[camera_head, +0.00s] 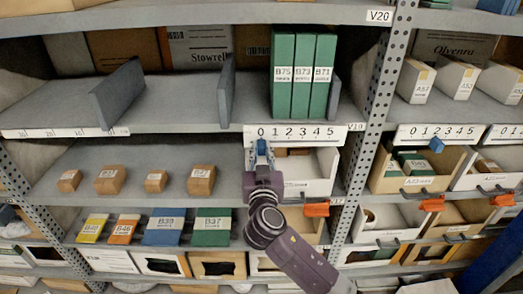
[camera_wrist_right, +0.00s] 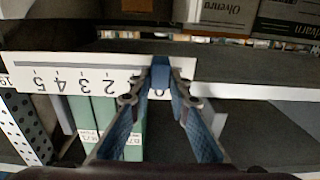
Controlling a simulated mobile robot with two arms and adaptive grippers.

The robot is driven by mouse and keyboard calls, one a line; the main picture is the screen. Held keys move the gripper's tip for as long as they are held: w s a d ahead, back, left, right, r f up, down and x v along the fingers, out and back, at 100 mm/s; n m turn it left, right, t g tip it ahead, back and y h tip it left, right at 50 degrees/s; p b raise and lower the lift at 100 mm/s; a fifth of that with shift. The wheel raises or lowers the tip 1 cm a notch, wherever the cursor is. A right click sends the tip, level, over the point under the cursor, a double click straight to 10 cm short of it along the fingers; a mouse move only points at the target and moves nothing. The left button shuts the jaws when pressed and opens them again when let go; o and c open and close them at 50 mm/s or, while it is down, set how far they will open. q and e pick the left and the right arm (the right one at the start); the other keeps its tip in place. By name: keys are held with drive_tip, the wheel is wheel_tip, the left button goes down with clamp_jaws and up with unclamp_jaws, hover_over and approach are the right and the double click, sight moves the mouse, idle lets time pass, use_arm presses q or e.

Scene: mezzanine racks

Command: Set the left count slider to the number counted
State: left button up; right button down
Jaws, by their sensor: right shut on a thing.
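The left count slider is a small blue block (camera_wrist_right: 160,72) on a white scale strip (camera_head: 302,140) marked 0 to 5, on the shelf edge. In the head view it stands under the 0. My right gripper (camera_head: 262,150) reaches it from below and in front. In the right wrist view, where the strip appears upside down, the blue fingers (camera_wrist_right: 160,88) close on the slider; a finger covers part of the scale near the 1. Three green binders, B75 (camera_head: 283,80), B73 (camera_head: 303,80) and B71 (camera_head: 322,80), stand upright above the strip. My left gripper is not in view.
A second scale strip (camera_head: 468,133) with its own blue slider (camera_head: 437,146) is on the right bay, past a perforated upright (camera_head: 384,85). Grey dividers (camera_head: 119,93) stand on the shelf. A white bin (camera_head: 320,170) sits below the left strip, close behind my right arm.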

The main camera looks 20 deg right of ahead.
sight(288, 140)
drive_tip(key=d, duration=0.2)
drive_tip(key=s+d, duration=0.1)
drive_tip(key=d, duration=0.2)
drive_tip(key=s+d+b, duration=0.1)
drive_tip(key=d, duration=0.2)
drive_tip(key=shift+s, duration=0.2)
drive_tip(key=shift+a, duration=0.15)
drive_tip(key=c, duration=1.8)
unclamp_jaws()
drive_tip(key=v, duration=1.2)
